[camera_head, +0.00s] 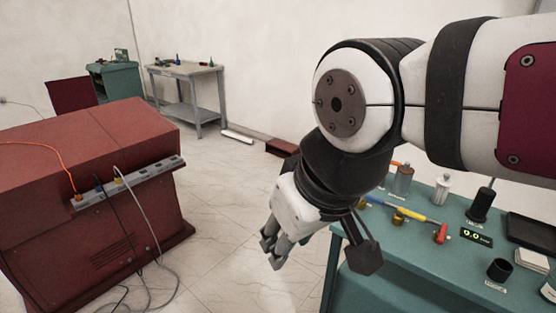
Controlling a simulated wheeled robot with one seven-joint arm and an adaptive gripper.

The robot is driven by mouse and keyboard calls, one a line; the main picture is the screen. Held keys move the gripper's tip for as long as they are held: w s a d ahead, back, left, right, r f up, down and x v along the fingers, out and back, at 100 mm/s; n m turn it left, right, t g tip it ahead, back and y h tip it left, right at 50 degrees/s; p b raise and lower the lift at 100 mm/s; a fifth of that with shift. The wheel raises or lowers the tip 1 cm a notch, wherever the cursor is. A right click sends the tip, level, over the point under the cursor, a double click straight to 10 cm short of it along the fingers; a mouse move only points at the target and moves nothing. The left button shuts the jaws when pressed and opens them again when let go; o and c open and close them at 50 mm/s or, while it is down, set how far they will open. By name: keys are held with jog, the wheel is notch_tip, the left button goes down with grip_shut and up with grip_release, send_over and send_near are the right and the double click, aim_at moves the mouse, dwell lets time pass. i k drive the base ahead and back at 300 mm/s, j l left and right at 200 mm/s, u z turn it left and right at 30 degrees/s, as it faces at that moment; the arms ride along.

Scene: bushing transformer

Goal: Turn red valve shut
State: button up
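A small red valve (440,234) sits near the front edge of the teal workbench (407,280), at the lower right. It lies at the right end of a yellow and blue pipe (422,220). The angle of its handle is too small to tell. My gripper (273,253) hangs off the bench's left side, over the floor. It points downward, well left of the valve and apart from it. Its grey fingers are seen from the side, so the gap between them is unclear. I see nothing held in it.
The bench carries a black cylinder (482,205), a white canister (440,188), a digital display (476,237) and a black cup (499,270). A dark red cabinet (70,200) with cables stands at left. A grey table (186,72) stands behind.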

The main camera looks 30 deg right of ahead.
aim_at(443, 228)
jog(key=z, duration=1.6)
jog(key=i+j+z, duration=0.3)
jog(key=k+j, duration=0.1)
